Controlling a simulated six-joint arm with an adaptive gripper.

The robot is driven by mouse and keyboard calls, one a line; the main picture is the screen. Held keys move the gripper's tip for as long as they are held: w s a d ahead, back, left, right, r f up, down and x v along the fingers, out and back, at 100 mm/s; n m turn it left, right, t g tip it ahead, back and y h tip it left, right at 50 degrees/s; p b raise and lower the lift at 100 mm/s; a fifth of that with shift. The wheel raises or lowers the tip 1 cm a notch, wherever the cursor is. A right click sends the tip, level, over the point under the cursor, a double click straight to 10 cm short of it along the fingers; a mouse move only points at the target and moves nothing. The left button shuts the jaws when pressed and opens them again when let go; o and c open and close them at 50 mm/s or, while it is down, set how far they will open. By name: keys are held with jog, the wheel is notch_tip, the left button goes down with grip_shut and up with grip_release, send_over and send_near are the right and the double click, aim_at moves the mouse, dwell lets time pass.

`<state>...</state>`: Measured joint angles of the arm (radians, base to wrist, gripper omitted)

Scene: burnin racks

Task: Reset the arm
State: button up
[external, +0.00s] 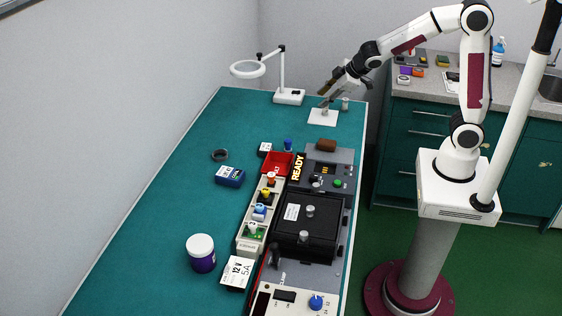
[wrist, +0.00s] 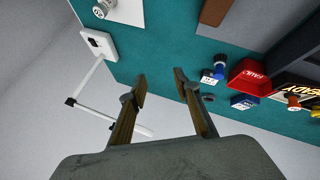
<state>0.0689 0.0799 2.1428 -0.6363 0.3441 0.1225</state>
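My gripper (external: 330,88) is raised over the far end of the teal bench, above a small white plate (external: 323,117) and to the right of the magnifier lamp (external: 289,96). In the wrist view my gripper (wrist: 160,82) has its two fingers apart, with nothing between them. My arm reaches out to the left from its white mount, its elbow bent high. The small white plate lies flat on the bench below the gripper.
The bench (external: 150,220) has free room on its left. A red tray (external: 277,164), a parts strip (external: 249,240), a black test box (external: 308,225) and a white-lidded jar (external: 201,253) stand on it. A counter (external: 433,93) with drawers is behind my arm.

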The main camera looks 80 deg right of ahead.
jog(key=s+a+r+m+y, duration=0.1)
jog(key=s+a, duration=0.2)
jog(key=s, duration=0.6)
jog(key=s+a+r+m+g+y, duration=0.1)
jog(key=s+a+r, duration=0.1)
jog(key=s, duration=0.8)
jog(key=s+a+r+m+y, duration=0.1)
jog(key=s+a, duration=0.3)
jog(key=s, duration=0.5)
jog(key=shift+s+r+m, duration=0.4)
jog(key=shift+r+m, duration=0.1)
jog(key=shift+r, duration=0.1)
dwell(1.8)
